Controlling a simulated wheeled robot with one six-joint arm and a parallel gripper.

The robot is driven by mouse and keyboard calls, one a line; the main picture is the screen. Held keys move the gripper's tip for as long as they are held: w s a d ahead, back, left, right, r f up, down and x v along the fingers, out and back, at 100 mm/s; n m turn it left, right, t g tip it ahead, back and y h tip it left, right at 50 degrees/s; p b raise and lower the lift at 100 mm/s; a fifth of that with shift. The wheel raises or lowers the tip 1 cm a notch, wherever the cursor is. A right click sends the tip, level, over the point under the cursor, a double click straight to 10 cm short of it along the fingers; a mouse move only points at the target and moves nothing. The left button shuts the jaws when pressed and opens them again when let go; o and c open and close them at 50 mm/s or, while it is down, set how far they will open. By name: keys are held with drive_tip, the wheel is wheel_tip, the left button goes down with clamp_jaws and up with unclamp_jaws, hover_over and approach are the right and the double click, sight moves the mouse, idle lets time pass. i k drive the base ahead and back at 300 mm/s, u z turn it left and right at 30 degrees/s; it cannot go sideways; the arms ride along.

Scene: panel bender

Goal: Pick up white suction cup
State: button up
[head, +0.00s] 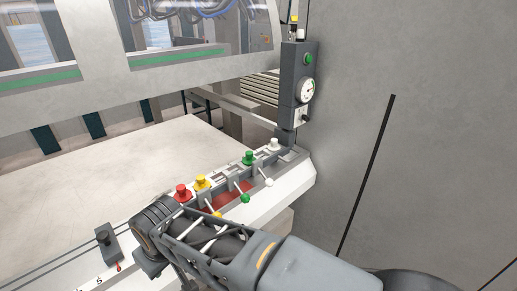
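The white suction cup (273,146) stands upright on the far right end of the light rail, beside the foot of the grey control post. A green cup (249,158), a yellow cup (201,182) and a red cup (182,192) of similar shape stand along the same rail towards the left. My arm reaches in from the lower right, in front of the rail, with its wrist at the lower middle-left. My gripper's fingertips do not show. The white cup is apart from my arm.
Levers with white (269,183), green (245,198) and yellow ball ends stick out in front of the cups. The control post (296,85) with a gauge rises behind the white cup. A flat pale table (120,175) lies behind the rail. A grey wall (430,130) fills the right.

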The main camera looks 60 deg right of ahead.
sight(274, 147)
drive_tip(key=k, duration=0.95)
drive_tip(key=u, duration=0.75)
drive_tip(key=i, duration=0.8)
drive_tip(key=z, duration=2.7)
drive_tip(key=k, duration=0.5)
drive_tip(key=z, duration=0.8)
drive_tip(key=i, duration=0.9)
drive_tip(key=u, duration=1.55)
